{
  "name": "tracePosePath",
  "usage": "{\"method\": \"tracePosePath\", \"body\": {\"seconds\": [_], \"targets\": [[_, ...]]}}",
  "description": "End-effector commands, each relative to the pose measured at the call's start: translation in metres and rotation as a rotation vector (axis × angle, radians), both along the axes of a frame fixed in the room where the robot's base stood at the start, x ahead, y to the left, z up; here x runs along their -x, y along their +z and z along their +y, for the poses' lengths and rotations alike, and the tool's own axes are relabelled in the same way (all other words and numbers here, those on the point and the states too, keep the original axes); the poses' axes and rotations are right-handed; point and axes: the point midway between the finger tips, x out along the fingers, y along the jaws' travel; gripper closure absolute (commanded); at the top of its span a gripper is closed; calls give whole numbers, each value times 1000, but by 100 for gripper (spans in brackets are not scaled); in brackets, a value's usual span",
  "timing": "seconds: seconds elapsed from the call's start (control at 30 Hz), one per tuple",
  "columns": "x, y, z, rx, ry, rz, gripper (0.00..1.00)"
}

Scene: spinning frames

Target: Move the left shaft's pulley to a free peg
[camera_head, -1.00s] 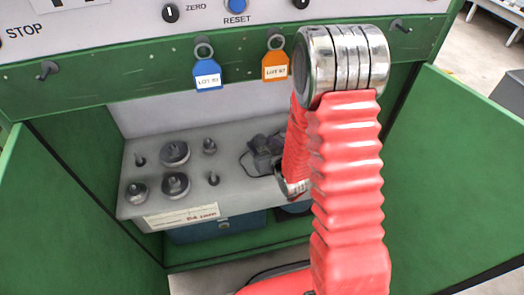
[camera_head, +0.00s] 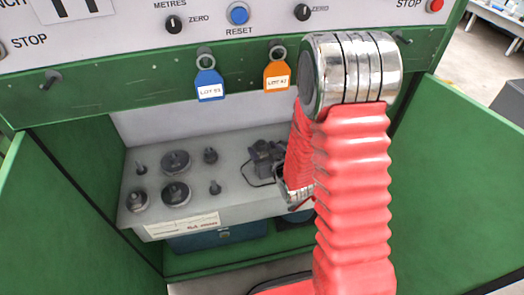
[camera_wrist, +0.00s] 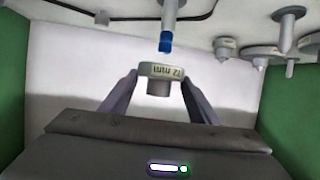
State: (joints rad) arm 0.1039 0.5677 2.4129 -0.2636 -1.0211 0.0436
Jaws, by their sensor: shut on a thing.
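In the wrist view my gripper (camera_wrist: 160,84) is shut on a small grey pulley (camera_wrist: 161,70) with an upside-down "mm" label. The pulley has a narrower hub. A grey post with a blue tip (camera_wrist: 166,42) points at the pulley, with a small gap between them in the picture. In the head view, pulleys (camera_head: 175,163) sit on the grey shelf (camera_head: 240,188), with thin bare-looking pegs (camera_head: 140,168) and (camera_head: 215,188) among them. My arm hides part of the scene there, and I cannot make out the held pulley.
Green doors (camera_head: 75,215) and (camera_head: 460,175) stand open on both sides of the cabinet. Blue (camera_head: 210,86) and orange (camera_head: 277,77) tags hang above the shelf. A dark cable (camera_wrist: 70,14) shows in the wrist view. A blue box (camera_head: 215,236) is under the shelf.

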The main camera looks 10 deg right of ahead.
Motion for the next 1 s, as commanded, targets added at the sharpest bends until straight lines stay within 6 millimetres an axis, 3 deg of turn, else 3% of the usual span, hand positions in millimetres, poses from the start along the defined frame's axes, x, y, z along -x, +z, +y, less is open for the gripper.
{"method": "tracePosePath", "body": {"seconds": [0.17, 0.63, 0.8, 1.0], "targets": [[-7, 21, 0, 11, -20, -9, 73], [-20, 117, 4, 10, -122, -10, 73], [-19, 131, 6, 0, -137, -3, 73], [-19, 132, 6, -2, -139, -2, 73]]}}
